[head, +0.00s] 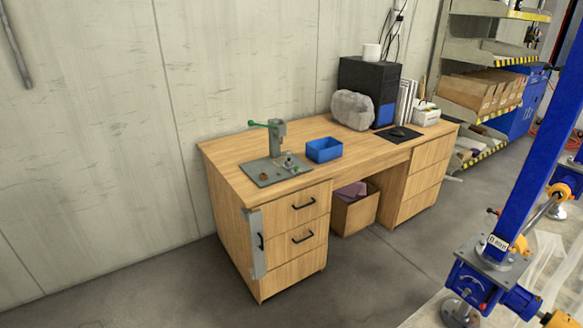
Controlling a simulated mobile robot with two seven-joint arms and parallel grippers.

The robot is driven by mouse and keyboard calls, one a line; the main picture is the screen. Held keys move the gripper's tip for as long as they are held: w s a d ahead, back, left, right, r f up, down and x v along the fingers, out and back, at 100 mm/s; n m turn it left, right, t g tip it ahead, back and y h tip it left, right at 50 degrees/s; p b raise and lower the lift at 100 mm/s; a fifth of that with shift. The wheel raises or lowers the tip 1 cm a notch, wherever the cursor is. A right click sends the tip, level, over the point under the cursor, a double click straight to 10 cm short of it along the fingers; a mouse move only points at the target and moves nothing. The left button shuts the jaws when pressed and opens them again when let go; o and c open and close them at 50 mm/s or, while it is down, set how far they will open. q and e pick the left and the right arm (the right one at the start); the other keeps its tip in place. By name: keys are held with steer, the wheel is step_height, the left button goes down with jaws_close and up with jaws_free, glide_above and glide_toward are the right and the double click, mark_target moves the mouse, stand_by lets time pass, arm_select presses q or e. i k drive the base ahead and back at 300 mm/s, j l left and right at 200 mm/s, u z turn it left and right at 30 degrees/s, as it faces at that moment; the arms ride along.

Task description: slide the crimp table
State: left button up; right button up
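The crimp table is a light wooden desk (232,153) standing against the concrete wall, with drawers at both ends. On its left part lies a grey metal plate (262,178) carrying a small press (277,138) with a green lever. A blue open bin (324,149) sits beside the plate. Neither of my grippers shows in the head view.
A black computer case (366,83), a grey lumpy object (352,109) and a white box (426,116) stand on the desk's right part. A cardboard box (353,213) is underneath. Shelving (480,125) and a blue screw jack (494,258) stand right. The floor in front is clear.

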mark_target(290, 166)
steer(key=i, duration=0.5)
steer(key=i+l+u, duration=0.15)
steer(key=i, duration=0.85)
steer(key=i+l+u, duration=0.1)
steer(key=i, duration=0.45)
steer(key=i+l+u, duration=0.1)
steer(key=i, duration=0.4)
steer(key=l, duration=0.15)
